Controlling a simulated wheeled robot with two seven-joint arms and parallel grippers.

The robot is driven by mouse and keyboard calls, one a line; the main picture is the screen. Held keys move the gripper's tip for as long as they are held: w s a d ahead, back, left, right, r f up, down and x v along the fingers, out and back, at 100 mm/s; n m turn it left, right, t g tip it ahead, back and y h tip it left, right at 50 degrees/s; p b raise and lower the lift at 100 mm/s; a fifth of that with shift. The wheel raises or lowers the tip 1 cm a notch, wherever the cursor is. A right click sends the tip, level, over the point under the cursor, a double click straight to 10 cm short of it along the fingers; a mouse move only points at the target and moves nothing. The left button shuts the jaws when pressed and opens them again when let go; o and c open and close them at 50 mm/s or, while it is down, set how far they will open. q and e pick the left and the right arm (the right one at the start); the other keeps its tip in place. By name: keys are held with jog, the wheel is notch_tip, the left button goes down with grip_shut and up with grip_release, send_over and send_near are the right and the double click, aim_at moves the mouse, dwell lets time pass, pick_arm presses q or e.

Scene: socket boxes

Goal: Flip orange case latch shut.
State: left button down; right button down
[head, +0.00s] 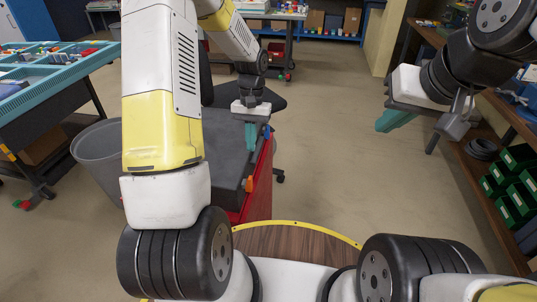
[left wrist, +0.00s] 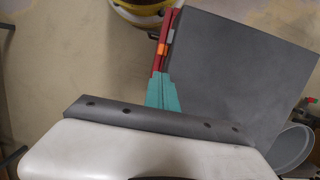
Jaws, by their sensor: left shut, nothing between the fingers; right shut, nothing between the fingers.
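A small orange latch (head: 249,184) shows at the edge of a red cart or case with a dark grey top (head: 222,150). In the left wrist view the orange latch (left wrist: 163,48) sits on a narrow red strip along the grey top (left wrist: 235,80). My left gripper (head: 251,147) points down with teal fingers shut and empty, over the red edge, farther back than the orange latch. In the left wrist view its fingertips (left wrist: 162,80) appear just below the latch, apart from it. Whether the latch is flipped shut I cannot tell. My right gripper (head: 388,125) is shut and empty, far right.
A small blue piece (head: 267,132) sits on the same red edge. A grey bin (head: 98,150) stands left of the cart, and a dark chair (head: 270,100) behind it. Shelves with green bins (head: 515,175) line the right. The middle floor is clear.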

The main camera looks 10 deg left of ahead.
aim_at(251, 177)
pick_arm(q)
jog(key=shift+w+d+f, duration=0.15)
jog(key=shift+d+f, duration=0.05)
jog(key=shift+f, duration=0.25)
jog(key=shift+w+d+f, duration=0.1)
jog(key=shift+d+f, duration=0.05)
jog(key=shift+f, duration=0.3)
jog(key=x, duration=1)
jog(key=shift+s, duration=0.2)
jog(key=s, duration=0.3)
jog(key=shift+a+r, duration=0.1)
jog(key=shift+a, duration=0.05)
jog(key=shift+s, duration=0.2)
